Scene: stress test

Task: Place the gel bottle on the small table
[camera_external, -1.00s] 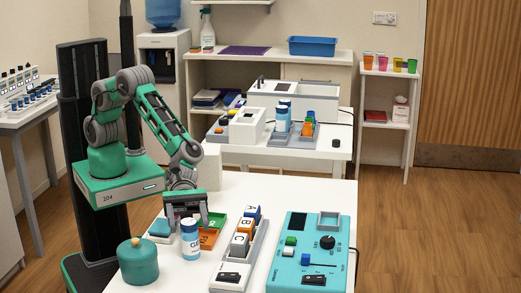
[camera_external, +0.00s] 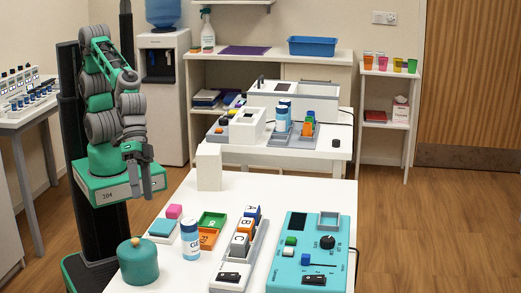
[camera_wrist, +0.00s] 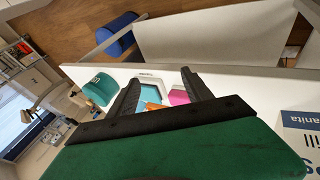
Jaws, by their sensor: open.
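The gel bottle (camera_external: 190,240), white with a blue cap and a blue-lettered label, stands upright on the front white table (camera_external: 285,185). It is left of the orange tray and behind the teal lidded pot. My gripper (camera_external: 148,196) is open and empty, at the table's left side, up and left of the bottle. Its two dark fingers (camera_wrist: 160,85) show spread in the wrist view. I cannot make out the bottle in the wrist view. Which surface is the small table is unclear; a bare white surface (camera_wrist: 215,32) lies beyond the front table's edge in the wrist view.
Around the bottle are the teal pot (camera_external: 138,262), a teal block (camera_external: 162,228), a pink block (camera_external: 174,211), an orange tray (camera_external: 208,238) and a green tray (camera_external: 212,220). A lettered-block rack (camera_external: 238,255) and a turquoise panel (camera_external: 290,270) stand right. A white box (camera_external: 208,167) stands behind.

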